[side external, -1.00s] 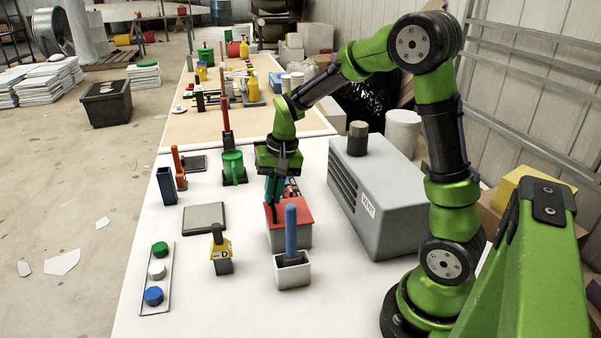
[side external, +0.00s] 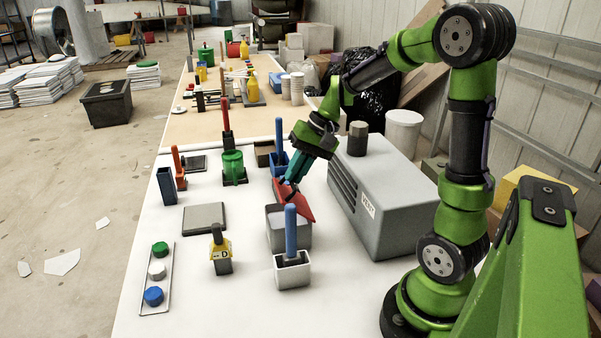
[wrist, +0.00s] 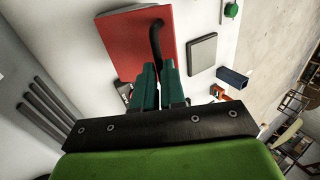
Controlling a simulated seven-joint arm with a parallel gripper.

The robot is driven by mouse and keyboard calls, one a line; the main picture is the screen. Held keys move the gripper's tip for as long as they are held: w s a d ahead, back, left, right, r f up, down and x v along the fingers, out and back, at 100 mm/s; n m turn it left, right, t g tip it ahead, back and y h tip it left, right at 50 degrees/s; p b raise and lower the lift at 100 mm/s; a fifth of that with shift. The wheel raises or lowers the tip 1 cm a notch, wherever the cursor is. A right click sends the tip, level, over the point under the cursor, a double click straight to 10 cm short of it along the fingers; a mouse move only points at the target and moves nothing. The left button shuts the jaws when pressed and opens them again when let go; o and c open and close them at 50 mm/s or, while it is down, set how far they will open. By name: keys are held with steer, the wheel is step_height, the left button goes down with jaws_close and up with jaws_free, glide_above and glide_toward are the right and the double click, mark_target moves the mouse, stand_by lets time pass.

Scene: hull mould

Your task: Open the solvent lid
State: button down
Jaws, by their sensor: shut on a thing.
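The red solvent lid (side external: 304,203) stands tilted up on the grey solvent box (side external: 302,241), its surface sloping down to the right. Part of the box's pale opening shows on its left. My gripper (side external: 287,189) is shut on the lid's dark handle at the raised side. In the wrist view the red lid (wrist: 125,50) is seen with its dark curved handle (wrist: 156,42), which runs down between my teal fingers (wrist: 158,70). The fingers hide the exact grip on the handle.
A white holder (side external: 293,275) with a blue-handled tool (side external: 291,230) stands close in front of the box. A large grey machine (side external: 385,200) stands to the right. A green mug (side external: 233,166) and a flat grey pad (side external: 204,218) lie left, with bare table between.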

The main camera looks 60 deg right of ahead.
steer(key=s+d+f, duration=0.4)
steer(key=s+d, duration=0.3)
steer(key=s, duration=0.1)
steer(key=shift+d+f+g+h, duration=0.3)
steer(key=shift+d, duration=0.05)
stand_by(0.4)
steer(key=c, duration=1.2)
jaws_free()
stand_by(0.4)
steer(key=v, duration=0.8)
steer(key=shift+w+r, duration=0.3)
steer(key=shift+r, duration=0.15)
